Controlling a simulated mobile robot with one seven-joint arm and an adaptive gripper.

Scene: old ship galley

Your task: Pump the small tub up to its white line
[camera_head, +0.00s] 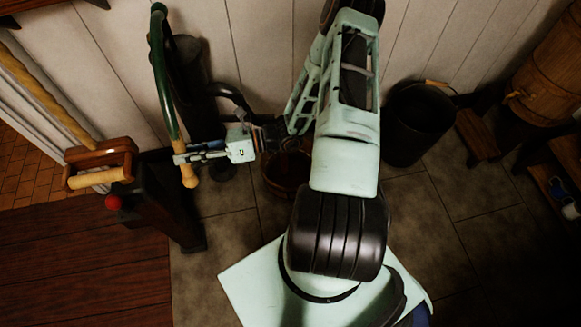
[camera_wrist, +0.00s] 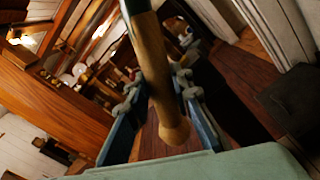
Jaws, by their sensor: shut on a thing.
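The pump (camera_head: 190,75) stands against the wall with a dark body and a dark curved spout (camera_head: 233,95). Its green lever (camera_head: 160,75) hangs down on the left and ends in a wooden grip (camera_head: 188,176). My gripper (camera_head: 184,157) is shut around this wooden grip near its lower end. In the wrist view the grip (camera_wrist: 151,60) runs between the two fingers, its knobbed end sticking out past them. The small wooden tub (camera_head: 272,182) is on the floor below and right of the spout, partly hidden by my arm. Its white line and water level cannot be made out.
A black bucket (camera_head: 418,122) stands right of my arm. A wooden barrel (camera_head: 548,75) is at the far right. A wooden box with a pale roller (camera_head: 100,165) sits on a dark post at left, close to the lever. Tiled floor (camera_head: 430,225) is clear at lower right.

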